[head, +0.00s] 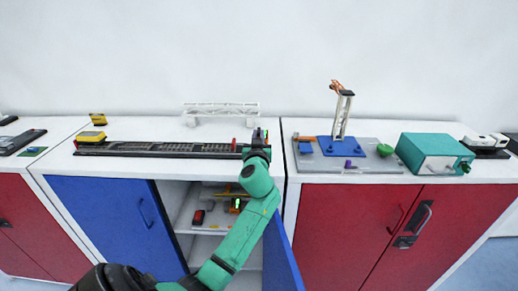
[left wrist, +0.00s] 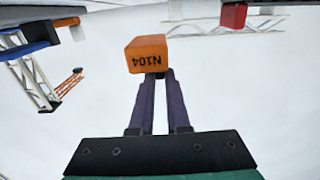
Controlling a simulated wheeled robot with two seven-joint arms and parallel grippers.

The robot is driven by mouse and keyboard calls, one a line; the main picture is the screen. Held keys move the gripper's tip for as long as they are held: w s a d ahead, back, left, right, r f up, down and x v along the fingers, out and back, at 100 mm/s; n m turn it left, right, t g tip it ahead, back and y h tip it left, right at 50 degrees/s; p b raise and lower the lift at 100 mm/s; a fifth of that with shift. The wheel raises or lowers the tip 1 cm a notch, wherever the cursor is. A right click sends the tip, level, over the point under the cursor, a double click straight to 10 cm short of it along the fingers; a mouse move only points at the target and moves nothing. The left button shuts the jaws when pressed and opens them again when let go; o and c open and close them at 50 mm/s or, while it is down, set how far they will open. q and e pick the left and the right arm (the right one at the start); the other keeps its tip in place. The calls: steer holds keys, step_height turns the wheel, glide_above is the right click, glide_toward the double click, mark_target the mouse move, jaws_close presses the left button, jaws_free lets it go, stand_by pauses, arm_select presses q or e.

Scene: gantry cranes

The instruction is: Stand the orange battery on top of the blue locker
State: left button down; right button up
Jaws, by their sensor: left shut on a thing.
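The blue locker (head: 105,215) has a white top and stands left of centre in the head view. My left gripper (head: 259,137) is over the right end of its top, near the seam with the red cabinet. In the left wrist view my left gripper (left wrist: 159,78) is shut on the orange battery (left wrist: 147,54), a block marked N104, held at the fingertips. The label reads upside down there. In the head view the battery is mostly hidden by the gripper, and I cannot tell whether it touches the top. My right gripper is not in view.
A dark track (head: 165,149) with a yellow block (head: 91,136) runs along the locker top. A white truss (head: 221,111) stands behind it. The locker's right door (head: 282,262) hangs open. A crane model (head: 342,112) and a teal box (head: 430,153) stand on the right cabinet.

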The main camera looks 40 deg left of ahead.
arm_select(q)
step_height(320, 180, down, 5)
steer(key=shift+r+b, duration=0.15)
steer(key=shift+b, duration=0.25)
steer(key=shift+s, duration=0.1)
steer(key=shift+f, duration=0.25)
steer(key=c, duration=0.9)
jaws_free()
steer(key=shift+r, duration=0.1)
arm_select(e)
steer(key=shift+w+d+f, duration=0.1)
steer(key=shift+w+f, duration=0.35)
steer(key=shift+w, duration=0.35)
